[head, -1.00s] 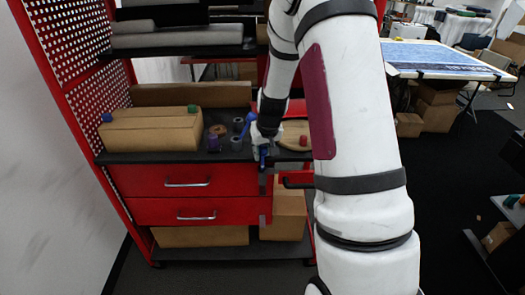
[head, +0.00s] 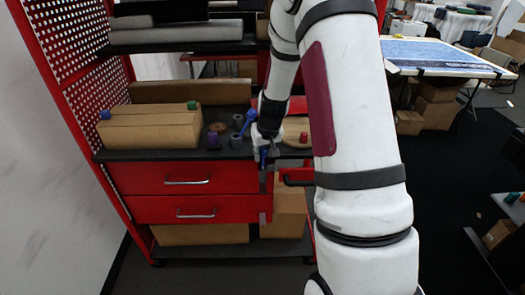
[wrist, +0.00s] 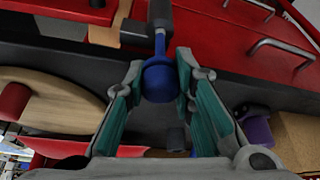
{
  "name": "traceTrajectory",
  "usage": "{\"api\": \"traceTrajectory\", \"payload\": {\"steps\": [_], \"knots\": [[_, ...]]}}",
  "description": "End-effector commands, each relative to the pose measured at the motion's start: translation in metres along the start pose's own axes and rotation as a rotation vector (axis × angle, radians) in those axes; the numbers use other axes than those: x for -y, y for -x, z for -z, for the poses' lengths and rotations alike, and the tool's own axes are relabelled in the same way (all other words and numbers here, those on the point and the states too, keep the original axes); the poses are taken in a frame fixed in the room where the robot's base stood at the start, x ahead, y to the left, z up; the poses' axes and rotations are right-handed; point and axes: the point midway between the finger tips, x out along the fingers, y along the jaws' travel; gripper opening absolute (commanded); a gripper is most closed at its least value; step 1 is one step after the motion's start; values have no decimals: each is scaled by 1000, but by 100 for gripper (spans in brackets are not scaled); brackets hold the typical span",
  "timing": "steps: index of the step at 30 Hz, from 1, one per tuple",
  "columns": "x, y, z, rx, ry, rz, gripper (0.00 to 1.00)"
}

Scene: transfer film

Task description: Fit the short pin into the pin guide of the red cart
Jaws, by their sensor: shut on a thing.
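My gripper (wrist: 159,68) is shut on the knob, one teal-padded finger on each side. In the head view, my gripper (head: 265,144) hangs at the front edge of the red cart (head: 158,180), and a blue part of the pin (head: 263,158) shows below it. Grey brackets (head: 265,180), perhaps the pin guide, sit at the right end of the drawers below. I cannot tell whether the pin touches them.
A cardboard box (head: 150,128) stands on the cart top, with a purple piece (head: 213,140), grey cylinders and another blue item (head: 249,121) to its right. A round wooden board (head: 292,132) with a red piece (head: 304,137) lies right of my gripper. A red drawer (head: 295,174) projects at right.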

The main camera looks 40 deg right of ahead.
Motion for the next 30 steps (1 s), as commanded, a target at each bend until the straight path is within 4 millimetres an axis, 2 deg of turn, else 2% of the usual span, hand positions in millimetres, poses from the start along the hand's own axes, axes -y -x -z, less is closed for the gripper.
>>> {"api": "traceTrajectory", "payload": {"steps": [10,11,13,14,24,30], "knots": [[0,-8,-4,1,0,0,0],[0,-8,-3,1,0,0,28],[0,-7,-4,1,0,0,44],[0,-7,-4,1,0,0,47],[0,-5,-3,0,0,0,47],[0,18,-2,-4,0,-1,47]]}}
